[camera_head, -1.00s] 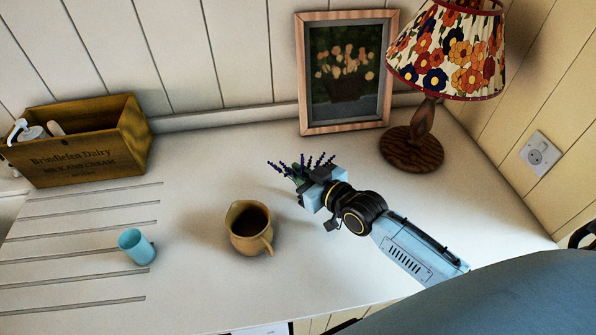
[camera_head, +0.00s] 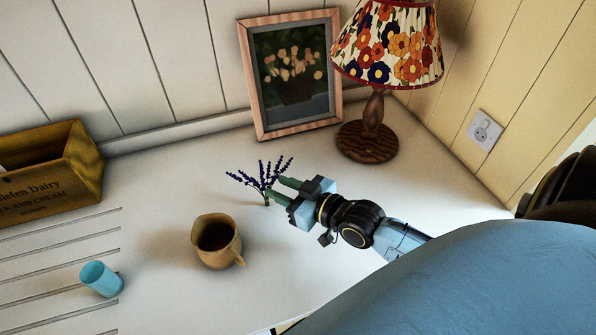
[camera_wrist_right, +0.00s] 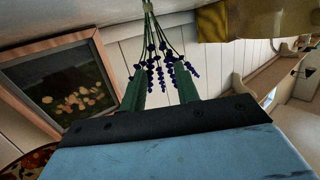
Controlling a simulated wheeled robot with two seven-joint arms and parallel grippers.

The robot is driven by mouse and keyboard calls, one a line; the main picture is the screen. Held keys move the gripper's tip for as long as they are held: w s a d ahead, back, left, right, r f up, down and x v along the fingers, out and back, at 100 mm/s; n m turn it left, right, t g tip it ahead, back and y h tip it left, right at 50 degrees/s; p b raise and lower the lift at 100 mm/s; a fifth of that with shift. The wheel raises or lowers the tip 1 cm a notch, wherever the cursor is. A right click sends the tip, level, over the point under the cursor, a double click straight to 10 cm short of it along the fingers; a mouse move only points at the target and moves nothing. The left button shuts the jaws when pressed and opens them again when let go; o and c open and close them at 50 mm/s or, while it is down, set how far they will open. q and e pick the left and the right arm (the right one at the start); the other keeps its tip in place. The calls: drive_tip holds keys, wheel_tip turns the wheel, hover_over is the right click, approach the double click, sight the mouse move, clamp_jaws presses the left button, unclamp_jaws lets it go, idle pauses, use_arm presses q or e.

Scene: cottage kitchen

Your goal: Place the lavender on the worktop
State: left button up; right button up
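The lavender (camera_head: 262,176), a small bunch of purple flower heads on thin green stems, appears upright with its foot at the worktop (camera_head: 175,190). My right gripper (camera_head: 273,187) is just to its right, with its two green fingers apart. In the right wrist view, the lavender (camera_wrist_right: 158,62) shows between and beyond the open fingers (camera_wrist_right: 160,85), with its stems drawn together at the top of the picture. I see no finger closed on it. My left gripper is not in view.
A brown jug (camera_head: 217,243) stands in front and left of the lavender. A blue cup (camera_head: 101,279) and a wooden crate (camera_head: 50,178) are farther left. A framed picture (camera_head: 246,75) and a lamp (camera_head: 368,143) stand behind. Bare worktop lies between jug and crate.

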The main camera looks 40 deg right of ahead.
drive_tip(key=shift+v, duration=2.3)
